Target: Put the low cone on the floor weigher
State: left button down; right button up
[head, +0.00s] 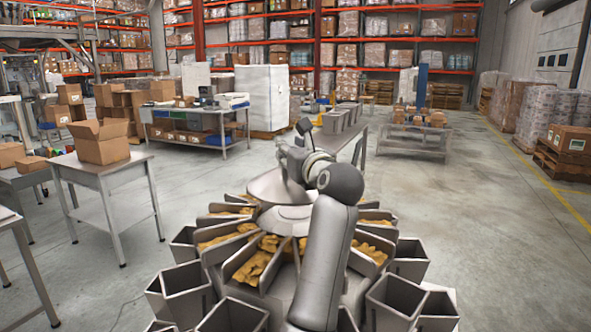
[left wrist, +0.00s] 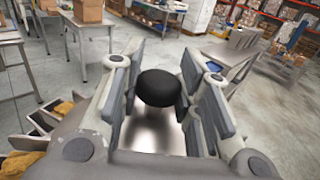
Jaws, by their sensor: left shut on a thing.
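The low cone (head: 268,186) is a wide shallow metal disc seen over the middle of the weigher in front of me, partly hidden by my arm. In the left wrist view its black knob (left wrist: 159,88) stands between the pads of my left gripper (left wrist: 164,75), which is shut on it, with shiny metal below. The weigher (head: 285,219) has a round metal centre, a ring of trays with golden pieces, and grey buckets around it. I cannot tell whether the cone touches the centre. My right gripper is not in view.
A metal table (head: 112,169) with an open carton (head: 101,141) stands at the left. A workbench (head: 196,123) and a white wrapped block (head: 262,97) stand behind. A low table (head: 412,139) is back right.

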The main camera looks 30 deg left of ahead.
pick_arm(q)
jog(key=w+f, duration=0.2)
jog(key=f+p, duration=0.1)
jog(key=shift+w+a+f, duration=0.2)
jog(key=shift+w+a, duration=0.05)
jog(key=shift+w, duration=0.15)
jog(key=f+p, duration=0.1)
jog(key=w+f+p, duration=0.1)
jog(key=f, duration=0.1)
jog(key=shift+a, duration=0.15)
jog(key=shift+s+f, duration=0.15)
jog(key=shift+f, duration=0.35)
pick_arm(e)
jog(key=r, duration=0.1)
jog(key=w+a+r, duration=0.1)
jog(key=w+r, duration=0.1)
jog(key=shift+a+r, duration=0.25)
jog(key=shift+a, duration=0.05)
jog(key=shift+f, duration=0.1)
pick_arm(q)
jog(key=c, duration=1.5)
grip_release()
jog(key=shift+f, duration=0.3)
jog(key=o, duration=0.4)
jog(key=shift+r, duration=0.1)
jog(key=shift+o, duration=0.2)
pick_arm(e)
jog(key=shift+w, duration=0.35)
pick_arm(q)
jog(key=shift+r, duration=0.15)
